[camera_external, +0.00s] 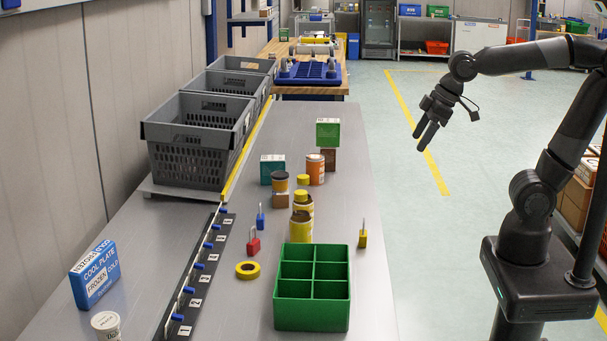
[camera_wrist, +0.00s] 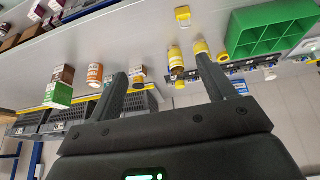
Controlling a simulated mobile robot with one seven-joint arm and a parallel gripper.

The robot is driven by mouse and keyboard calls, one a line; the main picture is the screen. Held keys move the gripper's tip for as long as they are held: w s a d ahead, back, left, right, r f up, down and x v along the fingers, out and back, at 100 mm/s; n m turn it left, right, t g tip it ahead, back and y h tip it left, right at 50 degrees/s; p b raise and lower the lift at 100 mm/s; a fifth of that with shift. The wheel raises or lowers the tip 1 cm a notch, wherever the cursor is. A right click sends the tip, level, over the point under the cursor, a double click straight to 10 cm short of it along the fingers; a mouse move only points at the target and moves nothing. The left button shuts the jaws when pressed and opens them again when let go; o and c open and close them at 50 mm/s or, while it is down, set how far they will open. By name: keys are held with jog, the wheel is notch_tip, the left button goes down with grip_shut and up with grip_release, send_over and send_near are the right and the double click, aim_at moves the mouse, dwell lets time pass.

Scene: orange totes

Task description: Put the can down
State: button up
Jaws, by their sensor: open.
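My gripper (camera_external: 422,141) hangs over the floor to the right of the table, apart from everything on it. In the wrist view my gripper (camera_wrist: 160,66) has its two fingers spread, with nothing held between them.
A green compartment bin (camera_external: 312,318) stands near the table front. A yellow tape roll (camera_external: 248,270), padlocks, small boxes (camera_external: 272,165) and a numbered rail (camera_external: 200,278) share the tabletop (camera_external: 140,260). Grey crates (camera_external: 190,165) line the left.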

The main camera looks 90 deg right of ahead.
jog(key=s+a+f, duration=0.3)
jog(key=s, duration=0.4)
jog(key=shift+s, duration=0.35)
jog(key=shift+a, duration=0.1)
dwell(0.7)
